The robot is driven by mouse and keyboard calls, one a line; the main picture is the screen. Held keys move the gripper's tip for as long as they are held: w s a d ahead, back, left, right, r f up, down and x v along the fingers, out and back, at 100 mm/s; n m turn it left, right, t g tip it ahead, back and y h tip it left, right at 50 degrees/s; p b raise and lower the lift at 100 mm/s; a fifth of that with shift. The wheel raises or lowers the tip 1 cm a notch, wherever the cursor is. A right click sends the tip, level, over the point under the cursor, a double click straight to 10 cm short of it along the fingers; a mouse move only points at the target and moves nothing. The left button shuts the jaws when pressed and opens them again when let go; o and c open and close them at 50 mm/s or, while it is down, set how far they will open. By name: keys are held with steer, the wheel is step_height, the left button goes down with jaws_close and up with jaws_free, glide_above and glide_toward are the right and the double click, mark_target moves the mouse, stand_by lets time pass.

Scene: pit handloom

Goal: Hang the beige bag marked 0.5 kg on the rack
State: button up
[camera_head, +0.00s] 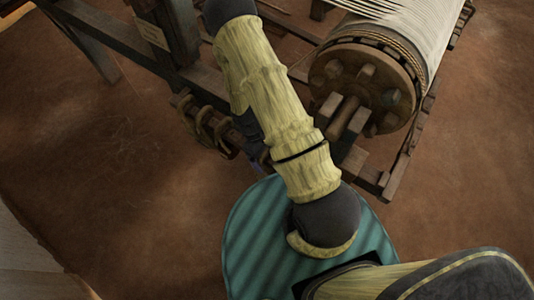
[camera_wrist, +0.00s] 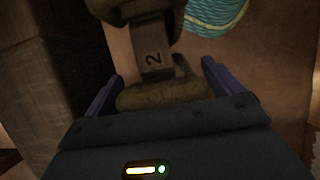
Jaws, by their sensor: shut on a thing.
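My gripper (camera_wrist: 162,72) shows in the wrist view, with one blue-purple finger on each side of a drab brown, rounded thing (camera_wrist: 165,92). It is shut on this thing. Just beyond it is a drab piece with a dark figure 2 (camera_wrist: 154,59); I cannot tell whether the two are one piece. No 0.5 kg mark is readable, so I cannot confirm that this is the beige bag. In the head view my arm hides most of the gripper. I cannot clearly make out the rack.
The wooden loom has a large round beam end (camera_head: 365,85) with pegs at the upper right. A dark post bears a small pale label (camera_head: 152,32). Several brown loops (camera_head: 208,122) sit on a low beam left of my arm. Brown floor (camera_head: 130,200) is clear at the left.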

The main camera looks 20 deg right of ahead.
steer(key=shift+f, duration=0.2)
stand_by(0.3)
steer(key=o, duration=1.5)
steer(key=p+v, duration=0.1)
steer(key=v, duration=1.6)
steer(key=shift+r, duration=0.2)
steer(key=s+d+r+m+t+y+p, duration=0.1)
steer(key=s+r+m+t+p, duration=0.1)
steer(key=r, duration=0.6)
steer(key=s+d+r+m+t+y+p, duration=0.1)
steer(key=r+p, duration=0.3)
steer(key=r, duration=0.5)
steer(key=s+d+r+m+t+p, duration=0.2)
steer(key=s+r+m+t+p, duration=0.1)
steer(key=r, duration=0.6)
steer(key=shift+s+r+m+y+p, duration=0.15)
steer(key=shift+s+m+y+p, duration=0.25)
steer(key=shift+s+m+p, duration=0.15)
